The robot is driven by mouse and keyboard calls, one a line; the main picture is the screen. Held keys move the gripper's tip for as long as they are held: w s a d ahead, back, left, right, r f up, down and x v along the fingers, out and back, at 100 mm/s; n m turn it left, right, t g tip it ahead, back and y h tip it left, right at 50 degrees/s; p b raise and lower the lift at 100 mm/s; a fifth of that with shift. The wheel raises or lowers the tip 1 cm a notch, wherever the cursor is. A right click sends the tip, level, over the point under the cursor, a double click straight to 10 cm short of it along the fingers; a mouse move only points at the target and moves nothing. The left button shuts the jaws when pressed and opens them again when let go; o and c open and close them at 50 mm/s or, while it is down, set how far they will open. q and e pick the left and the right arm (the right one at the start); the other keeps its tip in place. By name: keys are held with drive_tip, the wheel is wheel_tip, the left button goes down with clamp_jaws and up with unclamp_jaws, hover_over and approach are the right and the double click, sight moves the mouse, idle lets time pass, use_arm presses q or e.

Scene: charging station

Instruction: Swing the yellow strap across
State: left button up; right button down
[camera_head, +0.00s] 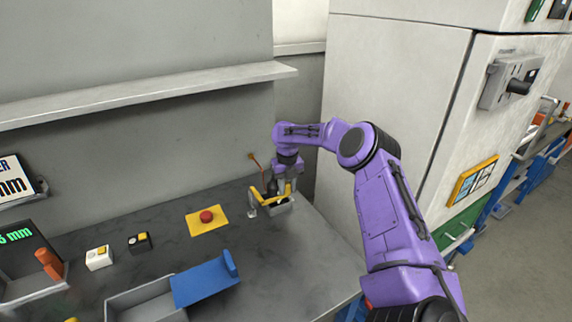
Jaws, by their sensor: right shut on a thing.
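The yellow strap (257,196) is a small V-shaped yellow piece above a small grey holder (280,208) near the back right of the dark bench. My right gripper (277,189) reaches down to it from above and is shut on the strap. The gripper hides part of the strap, and the exact grip is too small to see clearly. A dark thing stands beside the gripper, partly hidden. A thin reddish cord rises at the left of the strap. My left gripper is not in view.
A red button (207,216) on a yellow plate lies left of the holder. A grey box (147,301) with a blue lid (205,282) is at the front. Small white (98,260) and black (139,243) switch boxes sit at left. A tall white cabinet (390,70) stands behind my right arm.

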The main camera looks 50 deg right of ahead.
drive_tip(key=shift+d+r, duration=0.1)
drive_tip(key=c, duration=0.8)
unclamp_jaws()
wheel_tip(320, 180, up, 9)
drive_tip(key=shift+r+b, duration=0.2)
drive_tip(key=shift+b, duration=0.55)
drive_tip(key=shift+r, duration=0.5)
